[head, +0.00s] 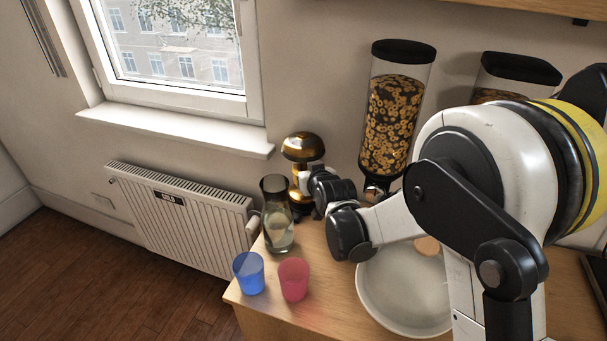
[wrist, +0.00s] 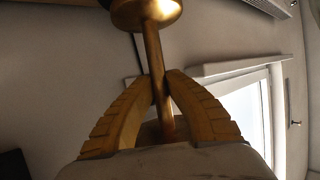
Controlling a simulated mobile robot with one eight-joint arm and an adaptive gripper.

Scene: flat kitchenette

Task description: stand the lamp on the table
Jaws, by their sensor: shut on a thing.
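The lamp (head: 301,148) has a shiny gold mushroom-shaped shade and shows at the back left of the wooden table (head: 325,300), close to the wall. In the wrist view the two fingers of my gripper (wrist: 161,80) close around the thin gold stem of the lamp (wrist: 152,45), below the shade. The lamp looks roughly upright in the head view.
A glass carafe (head: 278,232) stands just in front of the lamp. A blue cup (head: 249,275) and a red cup (head: 293,281) are near the front left edge. A pale bowl (head: 390,305) lies under my arm. Cereal dispensers (head: 395,110) stand to the right.

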